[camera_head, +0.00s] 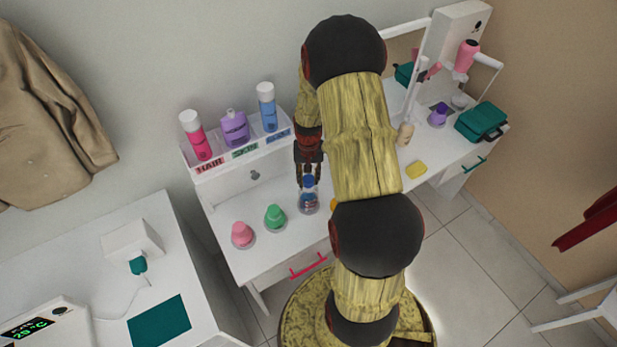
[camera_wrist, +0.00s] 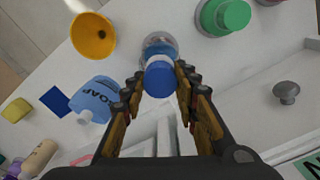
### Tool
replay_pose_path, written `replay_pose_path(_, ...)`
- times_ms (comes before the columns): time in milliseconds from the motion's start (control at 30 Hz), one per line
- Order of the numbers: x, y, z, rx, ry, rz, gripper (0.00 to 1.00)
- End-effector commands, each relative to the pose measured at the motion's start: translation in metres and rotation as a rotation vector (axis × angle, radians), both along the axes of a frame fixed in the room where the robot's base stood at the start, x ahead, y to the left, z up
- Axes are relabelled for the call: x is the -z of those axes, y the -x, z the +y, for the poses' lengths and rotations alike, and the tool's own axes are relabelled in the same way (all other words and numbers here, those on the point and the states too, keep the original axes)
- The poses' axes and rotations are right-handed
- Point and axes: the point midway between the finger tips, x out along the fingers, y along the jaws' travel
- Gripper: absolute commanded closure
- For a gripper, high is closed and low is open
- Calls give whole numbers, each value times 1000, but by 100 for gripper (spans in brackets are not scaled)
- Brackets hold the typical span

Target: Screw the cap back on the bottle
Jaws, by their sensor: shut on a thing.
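The clear bottle (camera_head: 308,204) with a coloured label stands on the white table, right of the green-topped container. The blue cap (camera_head: 309,182) is at the bottle's mouth, between my gripper's fingertips. In the wrist view the cap (camera_wrist: 160,80) sits in front of the bottle (camera_wrist: 158,44) and hides most of its neck, so I cannot tell whether cap and thread are engaged. My gripper (camera_wrist: 161,75) is shut on the cap from above, and it points down at the bottle in the head view (camera_head: 308,179).
A green container (camera_head: 275,217) and a pink one (camera_head: 242,233) stand left of the bottle. A labelled rack (camera_head: 237,150) with several bottles is behind.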

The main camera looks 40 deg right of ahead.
Motion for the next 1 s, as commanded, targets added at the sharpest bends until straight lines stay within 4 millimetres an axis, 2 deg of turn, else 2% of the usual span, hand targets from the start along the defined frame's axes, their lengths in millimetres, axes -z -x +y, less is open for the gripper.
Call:
replay_pose_path(33, 2, 0, 0, 0, 0, 0, 100)
replay_pose_path(67, 1, 0, 0, 0, 0, 0, 69)
replay_pose_path(400, 1, 0, 0, 0, 0, 0, 50)
replay_pose_path(767, -2, 0, 0, 0, 1, -1, 49)
replay_pose_path(867, -11, -1, -1, 0, 2, -4, 49)
replay_pose_path(1000, -36, -1, -1, 0, 3, -5, 49)
